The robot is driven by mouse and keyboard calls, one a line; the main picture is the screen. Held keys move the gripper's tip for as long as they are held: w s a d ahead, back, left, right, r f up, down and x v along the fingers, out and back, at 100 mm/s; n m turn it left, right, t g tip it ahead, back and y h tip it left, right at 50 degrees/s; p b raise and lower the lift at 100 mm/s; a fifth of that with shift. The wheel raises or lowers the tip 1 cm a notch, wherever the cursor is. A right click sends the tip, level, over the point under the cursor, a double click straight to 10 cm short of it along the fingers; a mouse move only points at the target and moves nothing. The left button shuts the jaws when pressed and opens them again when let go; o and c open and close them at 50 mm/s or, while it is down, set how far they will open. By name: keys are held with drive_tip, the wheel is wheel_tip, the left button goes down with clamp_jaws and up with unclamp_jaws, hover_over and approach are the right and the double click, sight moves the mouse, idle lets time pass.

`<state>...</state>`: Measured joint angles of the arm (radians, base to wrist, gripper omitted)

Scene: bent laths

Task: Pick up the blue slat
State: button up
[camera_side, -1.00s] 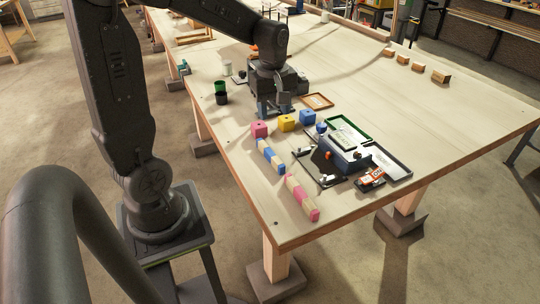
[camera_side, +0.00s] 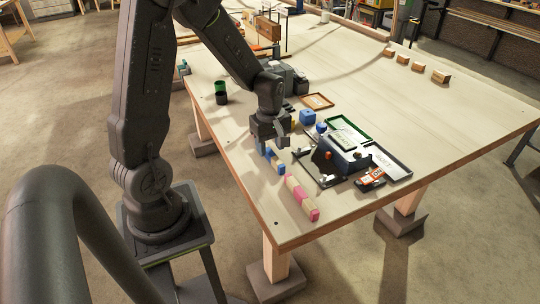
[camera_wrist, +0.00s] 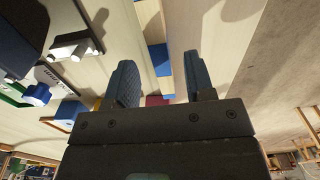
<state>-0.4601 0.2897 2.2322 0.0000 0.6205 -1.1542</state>
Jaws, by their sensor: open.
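The blue slat (camera_side: 279,166) is a lath banded in blue and pale wood, lying near the table's left edge. My gripper (camera_side: 272,142) is above it in the side view and hides part of it. In the wrist view the blue slat (camera_wrist: 157,57) shows between the two dark fingers of my open gripper (camera_wrist: 159,60). The fingers appear to hold nothing. Whether they reach down beside the slat, I cannot tell.
A pink-and-wood lath (camera_side: 302,198) lies nearer the table's front corner. A dark blue device (camera_side: 340,155) on a black frame stands to the right, with a red-orange item (camera_side: 370,180) by it. A blue block (camera_side: 307,117) stands behind. The table's right side is mostly clear.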

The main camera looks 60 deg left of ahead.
drive_tip(key=shift+f, duration=1.35)
drive_tip(key=shift+c, duration=0.5)
clamp_jaws()
